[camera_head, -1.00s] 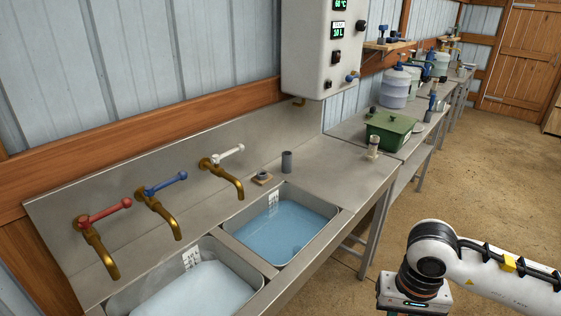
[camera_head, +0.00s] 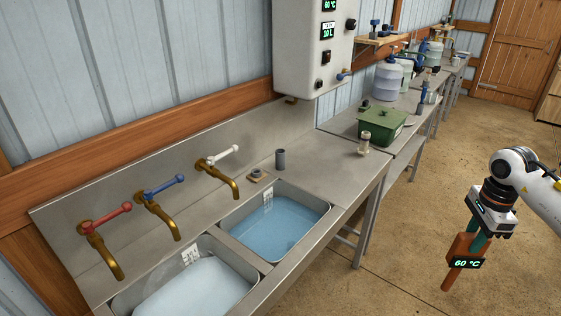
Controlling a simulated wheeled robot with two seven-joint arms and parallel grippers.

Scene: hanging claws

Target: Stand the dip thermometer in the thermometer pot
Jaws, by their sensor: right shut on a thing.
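The dip thermometer (camera_head: 461,262) is orange-brown with a black display reading 60 °C. It hangs slightly tilted, lower end down, over the floor at the right. My right gripper (camera_head: 477,240) is shut on its upper part, well to the right of the sink bench and apart from it. A dark grey upright cylinder (camera_head: 280,159), which looks like the thermometer pot, stands on the bench behind the right basin. Nothing shows standing in it. My left gripper is out of view.
Two water-filled basins, left (camera_head: 190,292) and right (camera_head: 275,228), lie under three brass taps. A small beige cylinder (camera_head: 365,143) stands at the bench's right end. A green lidded box (camera_head: 382,126) is beyond it. A grey control box (camera_head: 312,50) hangs above the bench.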

